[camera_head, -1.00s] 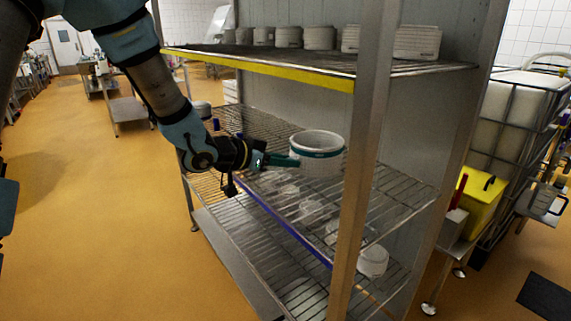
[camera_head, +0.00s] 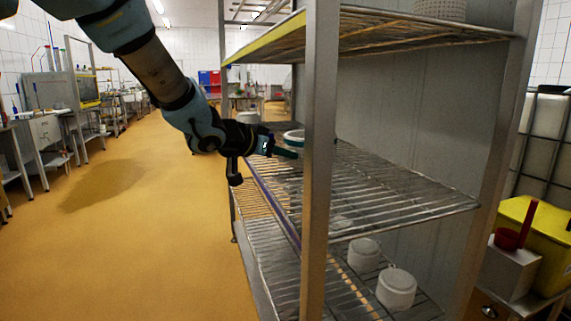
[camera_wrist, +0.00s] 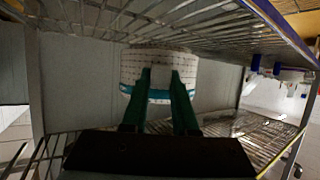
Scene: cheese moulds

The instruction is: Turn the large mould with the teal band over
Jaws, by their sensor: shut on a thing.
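The large white mould with the teal band (camera_head: 294,136) is at the middle wire shelf (camera_head: 385,200), partly hidden by the front post in the head view. Its teal band is near its upper rim there, so it looks upright. My gripper (camera_head: 289,152) reaches in from the left and is shut on the mould. In the wrist view, which looks upside down, both green fingers of my gripper (camera_wrist: 161,84) lie against the mould (camera_wrist: 161,60), with the teal band at the picture's lower side. I cannot tell whether its base touches the shelf.
The steel front post (camera_head: 319,150) stands just right of my gripper. The upper shelf (camera_head: 400,30) is above. Two white moulds (camera_head: 396,288) (camera_head: 363,254) stand on the lower shelf. The middle shelf right of the post looks clear. Open floor lies left.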

